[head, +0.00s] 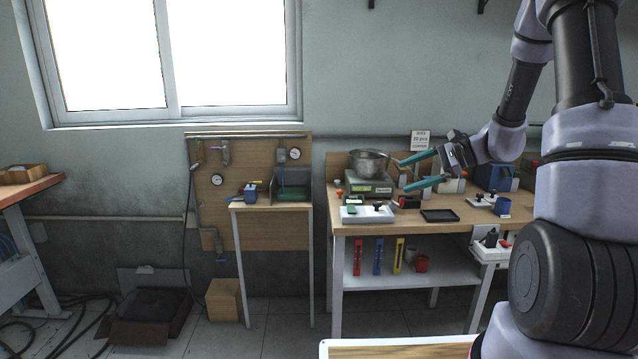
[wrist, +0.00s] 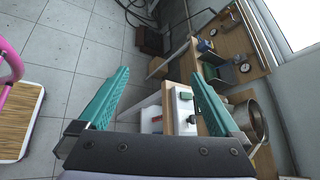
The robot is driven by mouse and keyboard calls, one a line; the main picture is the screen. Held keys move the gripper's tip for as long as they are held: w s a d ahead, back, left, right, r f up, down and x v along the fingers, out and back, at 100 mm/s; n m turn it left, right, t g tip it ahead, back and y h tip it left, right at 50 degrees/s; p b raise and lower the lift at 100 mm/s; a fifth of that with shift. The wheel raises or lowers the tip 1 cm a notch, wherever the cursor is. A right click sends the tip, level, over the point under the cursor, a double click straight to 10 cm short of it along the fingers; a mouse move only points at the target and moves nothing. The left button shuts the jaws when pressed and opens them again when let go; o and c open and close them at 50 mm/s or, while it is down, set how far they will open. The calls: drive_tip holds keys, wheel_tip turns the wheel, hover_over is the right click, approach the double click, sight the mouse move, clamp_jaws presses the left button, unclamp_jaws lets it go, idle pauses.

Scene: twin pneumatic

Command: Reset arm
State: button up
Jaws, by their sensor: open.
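My gripper (head: 408,171) has two teal fingers and is open, with nothing between the fingers. In the head view it hangs in the air in front of the right workbench (head: 490,222), at the right of the metal pot (head: 368,164). In the wrist view, my gripper (wrist: 158,92) shows its fingers spread wide over the floor and bench. My arm rises at the right of the head view and bends down to the gripper.
The pot stands on a greenish scale (head: 370,185). A white switch box (head: 367,214) and a black tray (head: 439,215) lie on the bench. A small side table (head: 250,207) stands left of it. An open box (head: 150,315) and cables lie on the floor at left.

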drive_tip(key=s+r+n+t+h, duration=0.1)
drive_tip(key=s+r+n+h, duration=0.3)
drive_tip(key=s+r, duration=0.5)
drive_tip(key=s+r+n+t+h, duration=0.1)
drive_tip(key=s+r+n+h, duration=0.4)
drive_tip(key=s, duration=1.1)
wheel_tip(320, 180, up, 4)
drive_tip(key=shift+r+n+t+h, duration=0.15)
drive_tip(key=shift+n+t+h, duration=0.2)
drive_tip(key=shift+n, duration=0.85)
